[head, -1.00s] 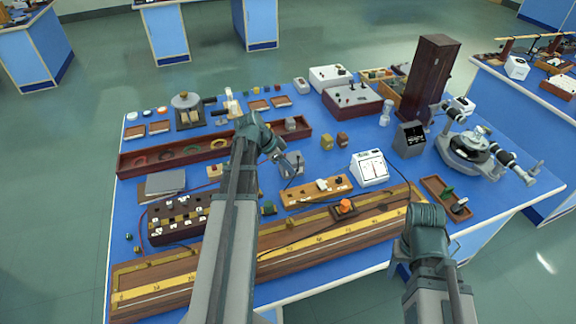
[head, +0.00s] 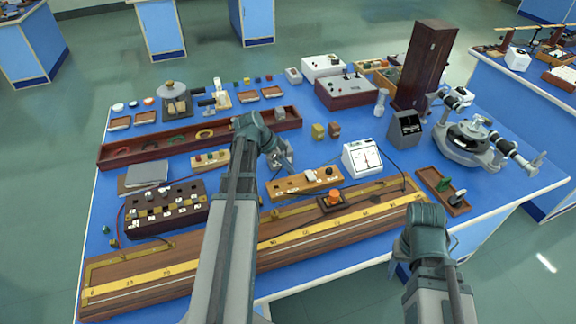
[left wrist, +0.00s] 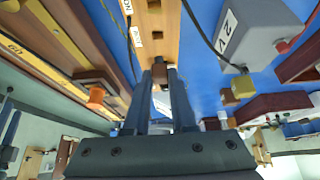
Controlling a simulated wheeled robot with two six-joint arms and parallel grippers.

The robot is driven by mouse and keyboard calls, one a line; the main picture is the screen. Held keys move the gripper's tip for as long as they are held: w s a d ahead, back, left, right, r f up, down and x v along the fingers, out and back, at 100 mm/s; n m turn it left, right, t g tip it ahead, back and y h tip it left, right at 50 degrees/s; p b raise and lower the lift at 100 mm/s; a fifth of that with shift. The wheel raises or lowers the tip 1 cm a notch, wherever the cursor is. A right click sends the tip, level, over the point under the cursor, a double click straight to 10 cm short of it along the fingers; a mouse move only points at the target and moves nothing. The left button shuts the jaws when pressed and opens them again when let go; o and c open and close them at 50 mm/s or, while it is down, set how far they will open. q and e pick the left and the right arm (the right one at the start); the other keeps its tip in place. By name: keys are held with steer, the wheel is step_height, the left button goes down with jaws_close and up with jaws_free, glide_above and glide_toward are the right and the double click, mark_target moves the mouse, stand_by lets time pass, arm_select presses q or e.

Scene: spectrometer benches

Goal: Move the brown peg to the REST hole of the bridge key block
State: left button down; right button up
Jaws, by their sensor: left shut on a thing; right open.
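The bridge key block (head: 305,183) is a pale wooden bar with a white and a dark part on top, near the middle of the bench. Its wood also fills the top middle of the left wrist view (left wrist: 158,25), with white labels I cannot read surely. My left gripper (head: 284,162) is over the back left part of the block. It is shut on a small brown peg (left wrist: 160,70), seen between the fingertips against the wood. I cannot tell whether the peg touches the block. My right arm shows at lower right, but its gripper is hidden.
A long slide-wire board (head: 270,243) with an orange knob lies in front of the block. A white meter (head: 362,158) stands to its right. A dark plug box (head: 165,208) is at left, with a small peg block (head: 210,160) behind. A cable crosses near the meter.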

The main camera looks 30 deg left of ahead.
mark_target(293, 183)
arm_select(q)
steer(key=shift+f+b, duration=2.7)
steer(key=shift+f, duration=0.15)
steer(key=c, duration=0.7)
jaws_free()
steer(key=shift+o, duration=0.2)
steer(key=p+v, duration=1.2)
steer(key=v, duration=0.1)
steer(key=shift+a+r, duration=0.2)
steer(key=shift+r, duration=0.15)
steer(key=shift+s, duration=0.1)
